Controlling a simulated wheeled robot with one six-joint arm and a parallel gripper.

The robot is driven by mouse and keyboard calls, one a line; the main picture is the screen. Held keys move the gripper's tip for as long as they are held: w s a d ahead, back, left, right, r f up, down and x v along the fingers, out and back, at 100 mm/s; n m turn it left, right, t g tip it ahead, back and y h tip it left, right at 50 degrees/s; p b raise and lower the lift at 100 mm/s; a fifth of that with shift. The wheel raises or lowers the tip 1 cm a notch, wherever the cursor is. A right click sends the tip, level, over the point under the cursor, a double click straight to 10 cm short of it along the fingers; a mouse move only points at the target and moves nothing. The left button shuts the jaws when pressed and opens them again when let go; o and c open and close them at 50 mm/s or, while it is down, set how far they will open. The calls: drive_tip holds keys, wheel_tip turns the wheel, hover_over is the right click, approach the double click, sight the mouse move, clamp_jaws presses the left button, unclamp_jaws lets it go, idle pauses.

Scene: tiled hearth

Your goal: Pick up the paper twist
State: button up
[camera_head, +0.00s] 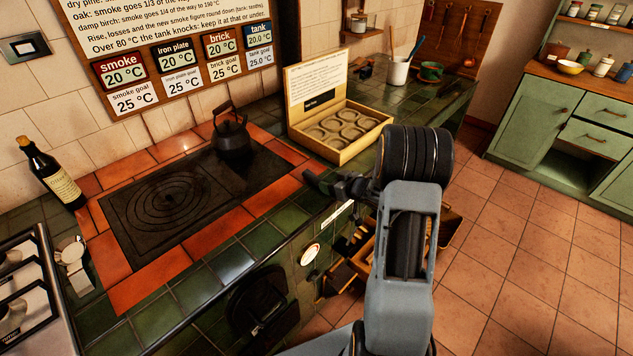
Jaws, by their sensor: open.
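I cannot pick out a paper twist in this view. An open wooden box (340,151) with a raised lid stands on the green tiles. Its tray has several round compartments, and their contents are too small to tell. My gripper (316,184) is dark and open, with nothing visible between its fingers. It is in front of the box, near the front edge of the hearth. My arm hides part of the area below and to the right, including part of a wooden crate (453,221) low by the hearth front.
A black kettle (232,138) stands on the iron plate (165,205), framed by orange tiles. A dark bottle (50,176) stands at the left. A white cup with utensils (398,72) and a green cup (431,72) stand at the back. The tiled floor (530,250) at right is clear.

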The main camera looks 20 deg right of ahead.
sight(319, 179)
drive_tip(key=shift+x, duration=3)
drive_tip(key=shift+a, duration=0.1)
drive_tip(key=c, duration=1)
drive_tip(key=shift+r, duration=0.15)
